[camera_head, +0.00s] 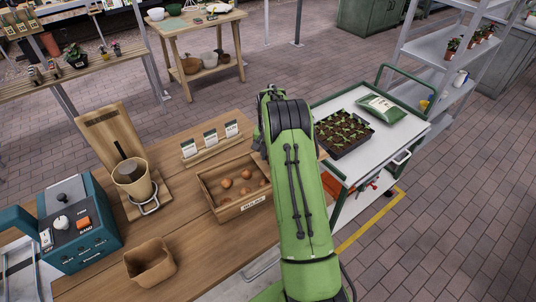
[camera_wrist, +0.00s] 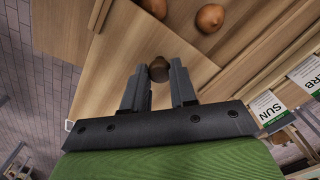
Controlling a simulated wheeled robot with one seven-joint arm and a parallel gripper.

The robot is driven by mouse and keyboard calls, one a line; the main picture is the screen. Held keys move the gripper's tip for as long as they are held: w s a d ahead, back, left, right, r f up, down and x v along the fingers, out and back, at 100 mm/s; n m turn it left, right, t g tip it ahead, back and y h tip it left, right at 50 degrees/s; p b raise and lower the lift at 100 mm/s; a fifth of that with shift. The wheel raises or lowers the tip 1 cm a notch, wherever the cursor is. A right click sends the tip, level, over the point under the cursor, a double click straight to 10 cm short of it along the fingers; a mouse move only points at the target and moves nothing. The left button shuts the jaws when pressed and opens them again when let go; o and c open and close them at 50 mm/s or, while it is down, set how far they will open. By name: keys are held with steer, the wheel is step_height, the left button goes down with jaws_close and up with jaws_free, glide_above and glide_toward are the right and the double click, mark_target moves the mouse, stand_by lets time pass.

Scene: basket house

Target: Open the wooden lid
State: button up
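The wooden lid (camera_wrist: 110,60) is a flat light-brown panel with a small dark round knob (camera_wrist: 158,70) in the wrist view. My gripper (camera_wrist: 158,66) is open, with one finger on each side of the knob. A narrow gap shows at the right finger; contact on the left is unclear. In the head view my gripper and the lid's knob are hidden behind my green arm. The wooden box (camera_head: 232,210) with a label on its front stands on the wooden table. Several brown bulbs (camera_head: 246,174) show in its uncovered part, and bulbs also show in the wrist view (camera_wrist: 209,18).
A wooden stand with seed packets (camera_head: 211,142) is behind the box. A pot in a ring holder (camera_head: 133,180), a teal machine (camera_head: 78,225) and a square pot (camera_head: 150,262) stand to the left. A cart with a seedling tray (camera_head: 342,134) is at right.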

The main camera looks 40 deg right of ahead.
steer(key=o, duration=0.4)
steer(key=shift+o, duration=0.2)
step_height(320, 180, up, 16)
steer(key=shift+p, duration=0.35)
steer(key=shift+f, duration=0.1)
